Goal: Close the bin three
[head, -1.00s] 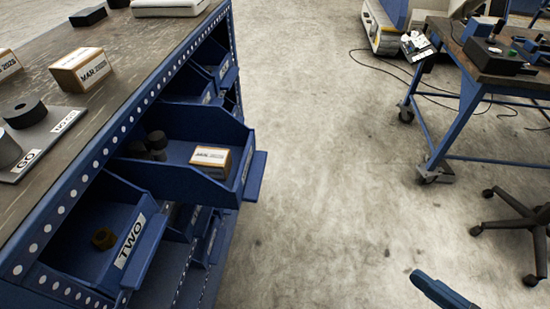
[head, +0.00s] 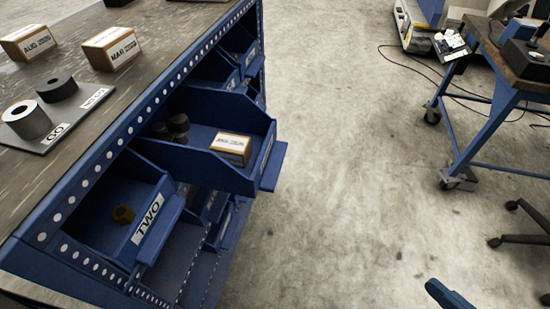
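A blue bin (head: 195,165) stands pulled far out of the workbench (head: 120,143), beyond the bin labelled TWO. Its front label is seen too steeply to read, so I cannot confirm it is bin three. Inside are a small white-and-tan box (head: 231,148) near its front and dark cylindrical parts (head: 178,128) at the back. A blue, dark-edged piece (head: 448,295) at the bottom edge looks like part of my arm, well right of the bins. My gripper's fingers cannot be made out.
The benchtop carries the AUG box (head: 29,42), the MAR box (head: 112,47) and a GO/NOGO plate (head: 70,128) with cylinders. More bins (head: 214,72) sit beyond. Open floor (head: 340,200) lies right of the bins. A wheeled table (head: 497,110) and chair legs (head: 525,225) stand at right.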

